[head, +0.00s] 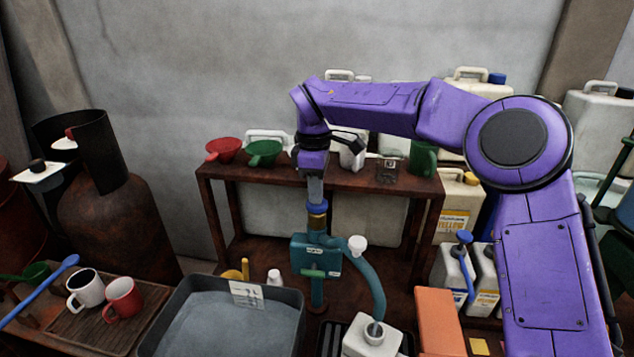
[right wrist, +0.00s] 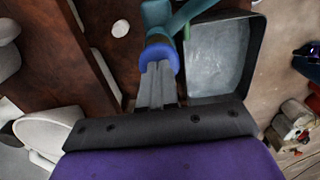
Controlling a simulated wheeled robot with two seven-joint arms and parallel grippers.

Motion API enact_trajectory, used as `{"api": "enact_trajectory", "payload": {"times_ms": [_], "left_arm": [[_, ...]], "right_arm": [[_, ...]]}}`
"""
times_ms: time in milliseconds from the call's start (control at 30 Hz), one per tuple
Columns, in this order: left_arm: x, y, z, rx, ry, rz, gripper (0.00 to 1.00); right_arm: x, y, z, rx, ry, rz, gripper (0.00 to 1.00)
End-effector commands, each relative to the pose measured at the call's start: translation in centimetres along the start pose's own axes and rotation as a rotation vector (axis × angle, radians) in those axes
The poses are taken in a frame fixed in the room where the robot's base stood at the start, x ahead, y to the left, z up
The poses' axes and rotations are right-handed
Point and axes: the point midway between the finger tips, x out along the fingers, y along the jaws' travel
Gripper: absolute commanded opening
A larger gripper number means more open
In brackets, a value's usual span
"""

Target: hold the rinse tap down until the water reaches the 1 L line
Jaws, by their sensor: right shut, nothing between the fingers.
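The rinse tap is likely the teal fixture (head: 316,256) in the middle, with a brass collar and a blue top (head: 317,208). My right gripper (head: 316,197) points straight down with its fingers shut and empty, their tips at the blue top. In the right wrist view the fingers (right wrist: 157,88) meet the blue top (right wrist: 160,52); I cannot tell how far it is pressed. A teal hose (head: 372,280) curves from the fixture down to a white container (head: 372,338). No 1 L line or water level can be made out. My left gripper is out of view.
A grey basin (head: 292,297) stands left of the fixture. A brown tray (head: 105,336) holds a white mug (head: 88,290) and a red mug (head: 123,298). Behind, a rusty shelf (head: 320,178) carries red and green funnels. Jugs and an orange block (head: 440,320) crowd the right.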

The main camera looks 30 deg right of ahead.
Motion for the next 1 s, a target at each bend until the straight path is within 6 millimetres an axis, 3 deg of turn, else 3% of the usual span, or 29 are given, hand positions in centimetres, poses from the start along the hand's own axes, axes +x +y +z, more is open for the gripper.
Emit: {"api": "enact_trajectory", "payload": {"times_ms": [867,1000], "left_arm": [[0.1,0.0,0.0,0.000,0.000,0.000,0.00],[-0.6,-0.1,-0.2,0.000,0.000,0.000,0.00]], "right_arm": [[0.6,-0.1,0.1,-0.001,-0.008,-0.010,0.00],[-0.7,-0.2,0.1,-0.001,-0.006,-0.008,0.00]]}}
